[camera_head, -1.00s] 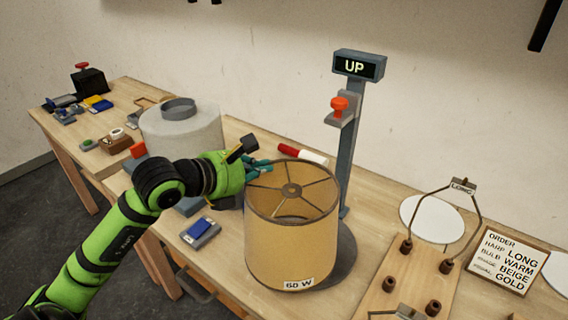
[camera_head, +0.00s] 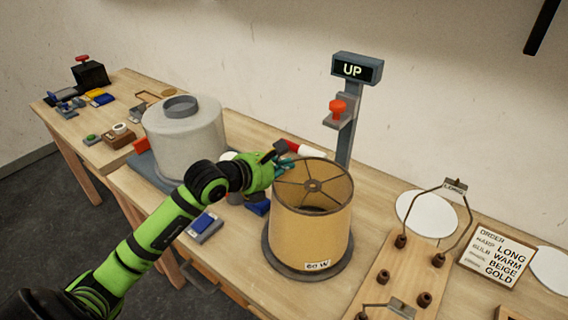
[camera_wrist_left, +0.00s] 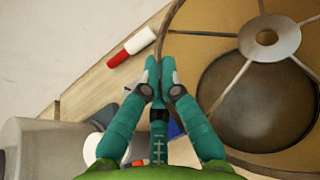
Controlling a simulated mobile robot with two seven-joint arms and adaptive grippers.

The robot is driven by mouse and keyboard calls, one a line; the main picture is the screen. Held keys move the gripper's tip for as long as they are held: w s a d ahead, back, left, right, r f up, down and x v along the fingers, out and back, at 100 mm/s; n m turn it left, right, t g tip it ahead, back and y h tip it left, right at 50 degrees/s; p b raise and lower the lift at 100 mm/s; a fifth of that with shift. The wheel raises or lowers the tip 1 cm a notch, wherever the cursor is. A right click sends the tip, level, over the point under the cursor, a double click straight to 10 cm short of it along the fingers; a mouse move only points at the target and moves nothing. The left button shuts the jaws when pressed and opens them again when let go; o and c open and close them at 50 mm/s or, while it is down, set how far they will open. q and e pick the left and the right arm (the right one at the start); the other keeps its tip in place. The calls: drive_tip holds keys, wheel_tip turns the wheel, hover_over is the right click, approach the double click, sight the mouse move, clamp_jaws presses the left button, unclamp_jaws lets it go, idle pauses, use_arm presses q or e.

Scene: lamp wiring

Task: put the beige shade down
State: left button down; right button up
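The beige shade (camera_head: 310,232), an upright drum with a spoked ring on top and a "60 W" label low on its front, is over a dark round base (camera_head: 347,268). Whether its bottom rim touches the base I cannot tell. My left gripper (camera_head: 287,158) is at the shade's upper left rim. In the left wrist view its teal fingertips (camera_wrist_left: 160,68) are close together with the shade's rim (camera_wrist_left: 163,35) running between them. Through the shade's open top the dark base (camera_wrist_left: 258,100) shows below. My right gripper is not in view.
A post with an "UP" display (camera_head: 357,69) and a red knob stands just behind the shade. A grey canister (camera_head: 185,145) is to the left. A wooden board with wire harps (camera_head: 439,262) and an order sign (camera_head: 497,258) are to the right. A red-and-white cylinder (camera_head: 305,149) lies behind.

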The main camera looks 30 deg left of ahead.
use_arm(q)
drive_tip(key=shift+f, duration=0.15)
drive_tip(key=c, duration=1.4)
unclamp_jaws()
drive_tip(key=shift+c, duration=0.2)
drive_tip(key=shift+r, duration=0.3)
drive_tip(key=b+v, duration=0.3)
drive_tip(key=v, duration=0.9)
drive_tip(key=shift+f, duration=0.1)
